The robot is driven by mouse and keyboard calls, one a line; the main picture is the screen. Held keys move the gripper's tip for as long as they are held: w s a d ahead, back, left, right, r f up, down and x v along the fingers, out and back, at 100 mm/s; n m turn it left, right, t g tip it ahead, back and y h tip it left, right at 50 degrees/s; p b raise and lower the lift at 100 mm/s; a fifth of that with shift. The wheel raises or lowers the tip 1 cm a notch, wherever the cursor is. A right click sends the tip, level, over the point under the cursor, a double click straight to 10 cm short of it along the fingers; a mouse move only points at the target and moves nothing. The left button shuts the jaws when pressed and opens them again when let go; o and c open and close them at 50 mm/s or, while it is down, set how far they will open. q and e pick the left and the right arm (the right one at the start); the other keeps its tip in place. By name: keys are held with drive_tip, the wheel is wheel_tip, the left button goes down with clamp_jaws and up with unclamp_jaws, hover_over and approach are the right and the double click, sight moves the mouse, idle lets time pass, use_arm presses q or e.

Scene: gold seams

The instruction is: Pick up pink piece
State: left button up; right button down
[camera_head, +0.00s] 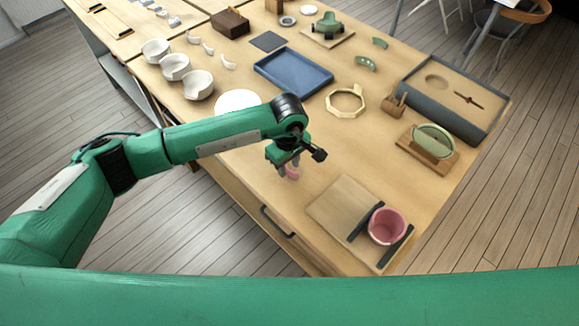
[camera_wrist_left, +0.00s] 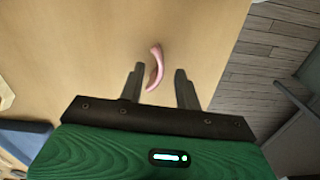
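The pink piece (camera_wrist_left: 154,68) is a small curved shard lying on the bare wooden table top. In the wrist view it shows between my left gripper's two fingers, touching neither. In the head view the pink piece (camera_head: 292,173) is partly hidden by the fingers. My left gripper (camera_head: 289,168) points down at it, open and empty; its fingers also show in the wrist view (camera_wrist_left: 160,70). Whether the fingertips are level with the piece or above it I cannot tell. My right gripper is in neither view.
A pink cup (camera_head: 385,228) sits between dark bars on a wooden board (camera_head: 335,205) at the front right. A blue tray (camera_head: 293,70), an octagonal wooden ring (camera_head: 346,101) and a green dish on a stand (camera_head: 432,141) are farther back. White bowls (camera_head: 198,84) stand back left.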

use_arm(q)
drive_tip(key=shift+f, duration=1.1)
clamp_jaws()
drive_tip(key=shift+r, duration=0.1)
